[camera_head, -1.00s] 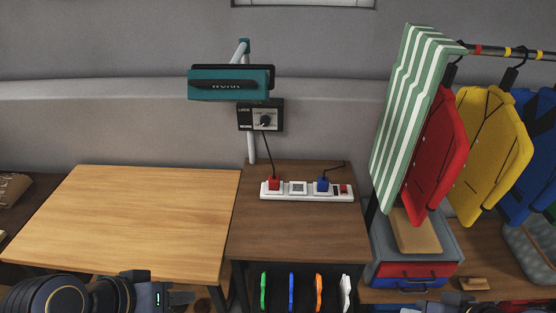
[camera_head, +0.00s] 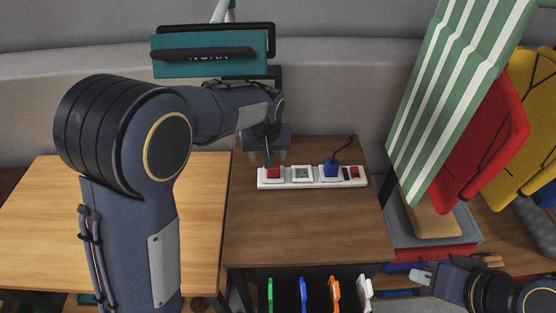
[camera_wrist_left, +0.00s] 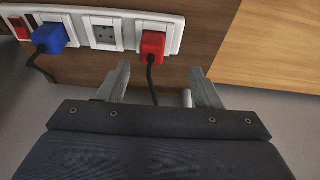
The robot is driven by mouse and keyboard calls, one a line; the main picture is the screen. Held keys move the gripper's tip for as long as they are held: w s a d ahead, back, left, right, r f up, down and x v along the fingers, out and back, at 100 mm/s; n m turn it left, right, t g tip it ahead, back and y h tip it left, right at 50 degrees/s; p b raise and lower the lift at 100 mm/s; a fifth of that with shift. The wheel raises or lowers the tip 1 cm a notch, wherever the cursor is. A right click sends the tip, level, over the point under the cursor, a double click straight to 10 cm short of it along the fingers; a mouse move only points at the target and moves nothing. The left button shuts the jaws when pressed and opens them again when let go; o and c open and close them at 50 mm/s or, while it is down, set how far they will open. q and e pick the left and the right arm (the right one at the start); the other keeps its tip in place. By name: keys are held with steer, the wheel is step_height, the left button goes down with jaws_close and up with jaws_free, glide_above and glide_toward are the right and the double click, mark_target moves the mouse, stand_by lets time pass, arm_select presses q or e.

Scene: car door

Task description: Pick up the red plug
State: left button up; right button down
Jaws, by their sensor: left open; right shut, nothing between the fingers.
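The red plug (camera_head: 272,172) sits in the left end socket of the white power strip (camera_head: 312,183). It also shows in the left wrist view (camera_wrist_left: 152,43), with its black cord hanging down between my fingers. My left gripper (camera_head: 268,157) is open just above and around the red plug in the head view. In the left wrist view my left gripper (camera_wrist_left: 160,82) has its two fingers apart, with the plug beyond the fingertips and nothing held. My right gripper (camera_head: 420,276) is shut and empty at the lower right, far from the plug.
A blue plug (camera_head: 332,169) sits in the same strip, right of an empty socket (camera_head: 302,174). The light wooden table (camera_head: 205,235) is bare.

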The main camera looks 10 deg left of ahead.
mark_target(273, 170)
arm_select(q)
steer(key=x, duration=0.5)
steer(key=w+d+p+x, duration=0.1)
steer(key=x, duration=0.2)
steer(key=shift+w, duration=0.1)
steer(key=c, duration=1.1)
